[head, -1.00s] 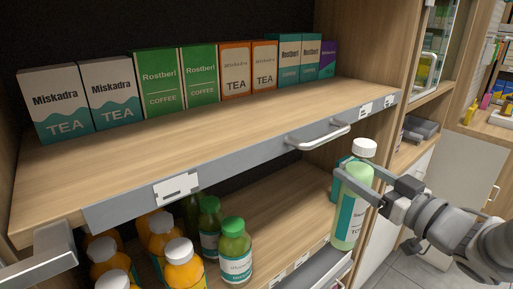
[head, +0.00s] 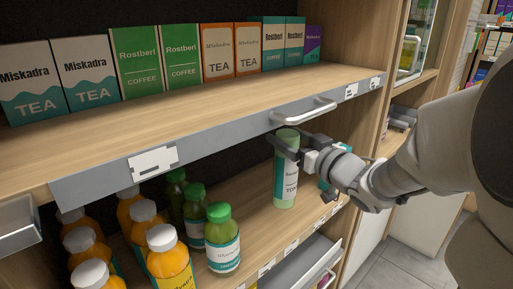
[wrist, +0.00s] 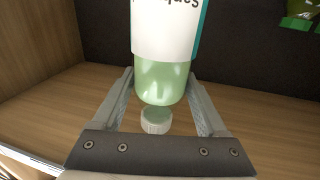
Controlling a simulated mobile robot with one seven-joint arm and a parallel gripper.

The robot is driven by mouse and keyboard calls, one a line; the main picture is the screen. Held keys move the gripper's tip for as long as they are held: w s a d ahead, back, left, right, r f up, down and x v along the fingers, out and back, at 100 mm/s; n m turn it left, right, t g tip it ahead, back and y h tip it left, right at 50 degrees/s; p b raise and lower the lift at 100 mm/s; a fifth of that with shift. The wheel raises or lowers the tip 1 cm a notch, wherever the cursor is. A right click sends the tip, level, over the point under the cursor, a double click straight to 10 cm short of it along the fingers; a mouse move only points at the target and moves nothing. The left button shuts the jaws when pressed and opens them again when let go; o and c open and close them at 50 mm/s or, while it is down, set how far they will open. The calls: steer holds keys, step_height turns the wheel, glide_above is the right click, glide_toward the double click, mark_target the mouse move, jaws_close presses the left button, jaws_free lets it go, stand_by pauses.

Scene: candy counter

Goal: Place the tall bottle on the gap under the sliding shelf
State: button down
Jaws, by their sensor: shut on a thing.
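The tall bottle (head: 286,185) is pale green with a white and teal label. My gripper (head: 284,143) is shut on its upper part and holds it about upright. The bottle stands in front of or just inside the gap under the sliding shelf (head: 225,133), below the shelf's handle (head: 305,110). Its cap is hidden in the head view. I cannot tell whether its base touches the lower board (head: 258,197). In the wrist view, the bottle (wrist: 160,80) lies between both fingers, with its white cap (wrist: 155,121) towards the palm.
Green-capped bottles (head: 222,240) and white-capped orange bottles (head: 170,262) stand on the lower board to the left. Tea and coffee boxes (head: 140,62) line the sliding shelf above. A wooden side panel (head: 358,150) closes the right side. Bare board shows left of the held bottle.

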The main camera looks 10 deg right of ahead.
mark_target(286, 161)
step_height(286, 161, down, 5)
steer(key=b, duration=0.2)
steer(key=shift+w+a+r+b, duration=0.1)
steer(key=shift+w+r+b, duration=0.1)
steer(key=shift+b, duration=0.1)
steer(key=shift+f, duration=0.2)
jaws_free()
steer(key=shift+s+f, duration=0.1)
